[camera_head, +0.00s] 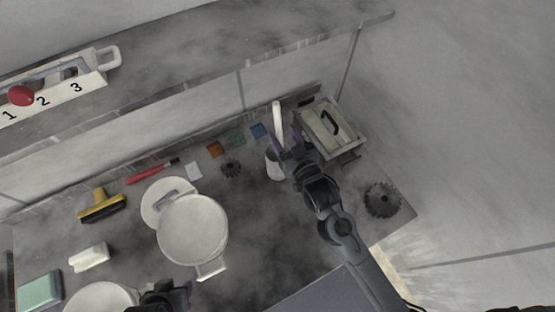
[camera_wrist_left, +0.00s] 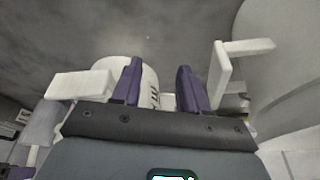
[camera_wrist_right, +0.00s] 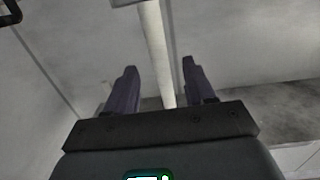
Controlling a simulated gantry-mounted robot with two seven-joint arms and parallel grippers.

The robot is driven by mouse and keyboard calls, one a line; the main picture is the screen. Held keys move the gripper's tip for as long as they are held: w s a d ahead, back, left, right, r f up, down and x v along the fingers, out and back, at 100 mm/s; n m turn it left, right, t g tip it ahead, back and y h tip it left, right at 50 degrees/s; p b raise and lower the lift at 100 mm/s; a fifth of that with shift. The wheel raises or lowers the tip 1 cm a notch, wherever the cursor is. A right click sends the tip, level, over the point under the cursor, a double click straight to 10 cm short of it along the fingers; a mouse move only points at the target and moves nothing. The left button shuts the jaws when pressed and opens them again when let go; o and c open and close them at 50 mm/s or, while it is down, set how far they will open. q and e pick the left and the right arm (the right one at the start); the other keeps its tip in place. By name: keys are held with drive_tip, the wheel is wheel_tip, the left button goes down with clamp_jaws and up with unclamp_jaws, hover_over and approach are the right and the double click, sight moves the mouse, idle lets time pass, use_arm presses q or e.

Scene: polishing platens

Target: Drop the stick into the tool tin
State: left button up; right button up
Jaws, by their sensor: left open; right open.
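The white stick (camera_head: 277,117) stands above the small pale tin (camera_head: 273,166), which sits on the counter right of centre. My right gripper (camera_head: 285,142) is open around the stick, just above the tin. In the right wrist view the stick (camera_wrist_right: 157,45) runs between the fingertips (camera_wrist_right: 160,75) with a gap on both sides. I cannot tell whether its lower end is inside the tin; that end is hidden. My left gripper (camera_wrist_left: 160,80) is open at the lower left of the counter, with white ware beyond its fingers.
A yellow brush (camera_head: 101,206) lies further left. A shelf (camera_head: 200,60) runs behind.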

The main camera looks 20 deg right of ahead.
drive_tip(key=s+d, duration=0.1)
drive_tip(key=s, duration=0.9)
drive_tip(key=shift+s+r+p, duration=0.35)
drive_tip(key=shift+p, duration=0.1)
